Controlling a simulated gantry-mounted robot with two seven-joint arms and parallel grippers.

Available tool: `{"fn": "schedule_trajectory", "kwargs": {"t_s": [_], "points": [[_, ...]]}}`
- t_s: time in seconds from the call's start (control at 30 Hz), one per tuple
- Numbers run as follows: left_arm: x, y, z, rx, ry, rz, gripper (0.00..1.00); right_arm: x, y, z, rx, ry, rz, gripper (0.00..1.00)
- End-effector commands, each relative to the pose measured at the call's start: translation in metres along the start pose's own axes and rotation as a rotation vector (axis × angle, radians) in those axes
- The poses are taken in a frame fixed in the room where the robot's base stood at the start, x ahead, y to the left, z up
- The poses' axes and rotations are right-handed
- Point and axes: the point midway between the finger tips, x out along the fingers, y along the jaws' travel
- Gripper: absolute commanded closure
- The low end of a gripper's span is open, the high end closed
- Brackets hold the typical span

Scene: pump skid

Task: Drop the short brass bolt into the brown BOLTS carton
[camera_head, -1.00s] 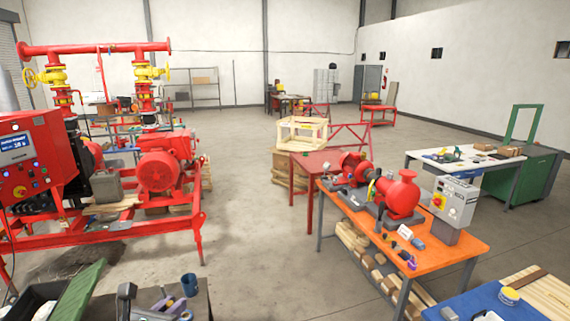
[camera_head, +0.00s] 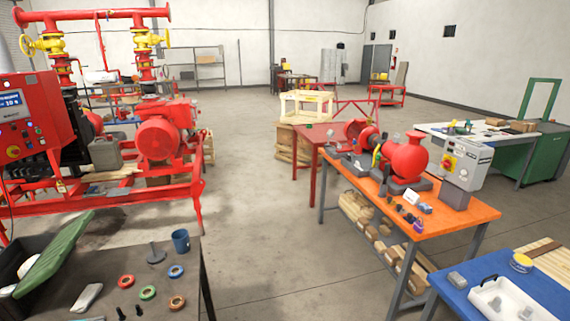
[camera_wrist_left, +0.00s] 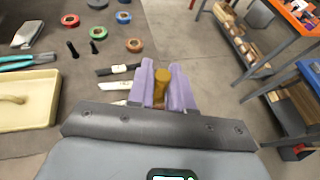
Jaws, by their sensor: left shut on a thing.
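My left gripper (camera_wrist_left: 166,88) has purple fingers and shows in the left wrist view. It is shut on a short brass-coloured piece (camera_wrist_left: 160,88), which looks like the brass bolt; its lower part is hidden. The fingers appear near the edge of the dark bench (camera_wrist_left: 95,67), with grey floor beyond. No gripper shows in the head view, and my right gripper is in neither view. I cannot make out a carton marked BOLTS; small brown boxes (camera_head: 523,126) stand on the white bench at the far right, with no readable label.
The dark bench (camera_head: 105,260) holds coloured tape rings (camera_head: 148,292), two dark bolts (camera_wrist_left: 94,47), a blue mug (camera_head: 181,240) and pliers (camera_wrist_left: 30,61). The orange pump table (camera_head: 460,215) and blue table (camera_head: 460,290) stand right. Floor between is clear.

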Motion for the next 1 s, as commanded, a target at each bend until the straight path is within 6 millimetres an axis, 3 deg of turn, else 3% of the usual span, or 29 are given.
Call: {"fn": "schedule_trajectory", "kwargs": {"t_s": [0.5, 1.0], "points": [[0.019, -0.001, -0.047, -0.003, 0.000, 0.000, 1.00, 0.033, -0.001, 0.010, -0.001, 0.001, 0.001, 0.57], [0.022, 0.000, -0.056, -0.001, 0.000, 0.001, 1.00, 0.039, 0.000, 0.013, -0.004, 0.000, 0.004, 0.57]]}}
